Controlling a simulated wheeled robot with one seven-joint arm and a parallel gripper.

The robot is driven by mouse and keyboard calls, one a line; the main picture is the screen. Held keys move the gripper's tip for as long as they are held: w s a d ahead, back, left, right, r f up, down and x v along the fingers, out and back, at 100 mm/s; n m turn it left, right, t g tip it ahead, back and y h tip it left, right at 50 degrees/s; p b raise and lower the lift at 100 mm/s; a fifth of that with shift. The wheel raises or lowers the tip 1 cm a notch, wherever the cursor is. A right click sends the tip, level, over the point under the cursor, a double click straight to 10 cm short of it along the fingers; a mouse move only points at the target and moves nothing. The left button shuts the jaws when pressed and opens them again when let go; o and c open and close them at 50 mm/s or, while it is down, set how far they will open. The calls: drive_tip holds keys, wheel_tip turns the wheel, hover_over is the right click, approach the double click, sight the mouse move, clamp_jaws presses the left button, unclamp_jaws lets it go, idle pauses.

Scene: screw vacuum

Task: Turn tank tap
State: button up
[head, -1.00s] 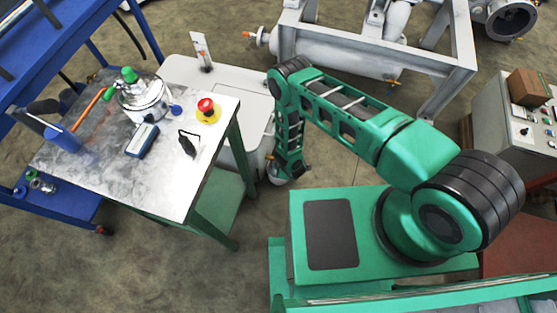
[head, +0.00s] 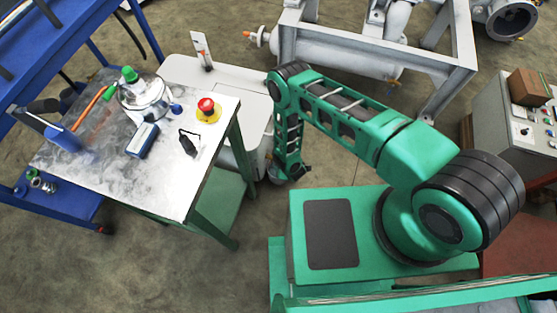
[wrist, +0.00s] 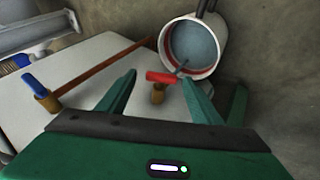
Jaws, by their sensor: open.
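A tap with a red handle (wrist: 162,77) and a brass body (wrist: 158,95) shows in the wrist view, between and beyond my fingertips. My gripper (wrist: 158,80) is open, with one finger on each side of the tap in the picture. I cannot tell whether either finger touches it. In the head view my forearm hangs down beside the pale machine, and the tap cannot be made out there.
In the head view, a metal-topped table (head: 85,165) stands left and a grey steel frame (head: 400,55) stands behind.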

drive_tip(key=v, duration=1)
drive_tip(key=shift+r, duration=0.3)
drive_tip(key=shift+s, duration=0.1)
